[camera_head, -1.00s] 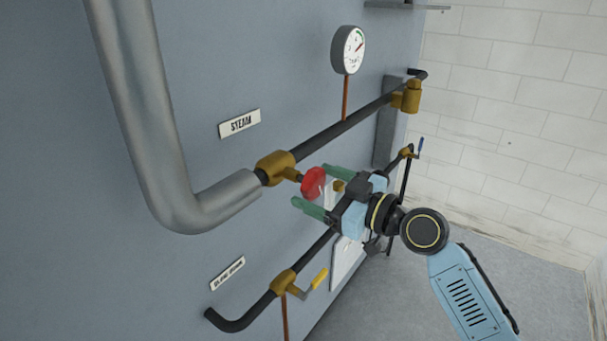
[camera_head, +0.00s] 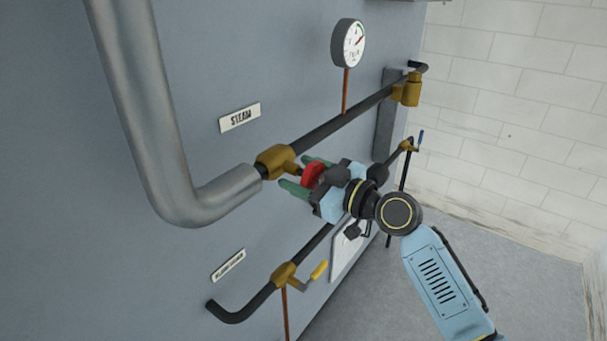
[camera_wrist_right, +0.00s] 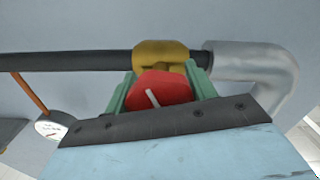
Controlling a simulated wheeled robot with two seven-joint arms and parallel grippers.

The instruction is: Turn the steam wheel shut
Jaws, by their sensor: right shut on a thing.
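The red steam wheel (camera_head: 313,173) sits on the brass valve (camera_head: 277,162) of the upper pipe, beside the STEAM label (camera_head: 240,117). My right gripper (camera_head: 303,178) is at the wheel, its green fingers on either side of it, shut on it. In the right wrist view the red wheel (camera_wrist_right: 162,90) lies between the two green fingers, with a pale mark on its face. The brass valve (camera_wrist_right: 160,54) shows just behind it. My left gripper is not in view.
A pressure gauge (camera_head: 349,43) stands above the pipe. A thick grey pipe (camera_head: 160,120) bends down at left. Below is a lower pipe with a yellow-handled valve (camera_head: 284,274). A brass fitting (camera_head: 406,92) is at right. Floor at right is clear.

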